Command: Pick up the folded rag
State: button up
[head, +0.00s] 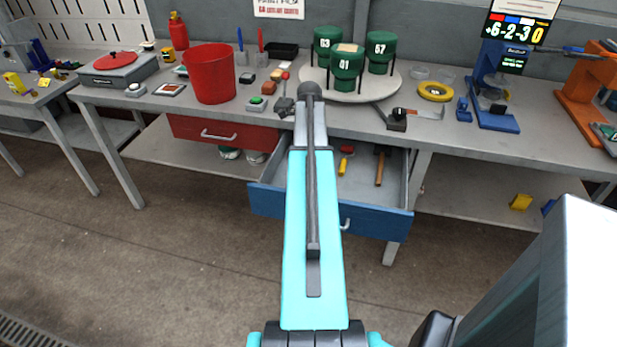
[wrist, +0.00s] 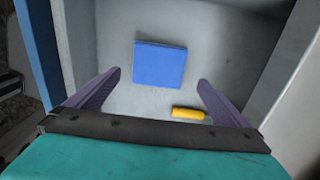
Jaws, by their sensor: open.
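A flat blue square (wrist: 160,64), which looks like the folded rag, lies on the grey floor of the open drawer (head: 265,199). It shows in the wrist view, ahead of and between my fingers. In the head view my arm hides it. My gripper (wrist: 159,77) is open and empty, its two purple fingers spread wider than the blue square. I cannot tell its exact height above the square. In the head view my gripper is hidden behind my arm.
A yellow-handled tool (wrist: 187,113) lies near the right finger. A hammer (head: 381,168) lies further right in the drawer. Drawer walls stand close on both sides. On the bench above are a red bucket (head: 208,75) and green cylinders (head: 381,52) on a round plate (head: 388,90).

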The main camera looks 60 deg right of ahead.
jog(key=shift+f, duration=0.9)
jog(key=shift+f, duration=0.1)
jog(key=shift+a+f+p, duration=0.15)
jog(key=shift+f+p, duration=0.45)
jog(key=shift+f, duration=1.9)
jog(key=shift+c, duration=0.3)
jog(key=c, duration=0.9)
jog(key=shift+r, duration=0.15)
jog(key=shift+r+b, duration=0.65)
jog(key=shift+r, duration=4.25)
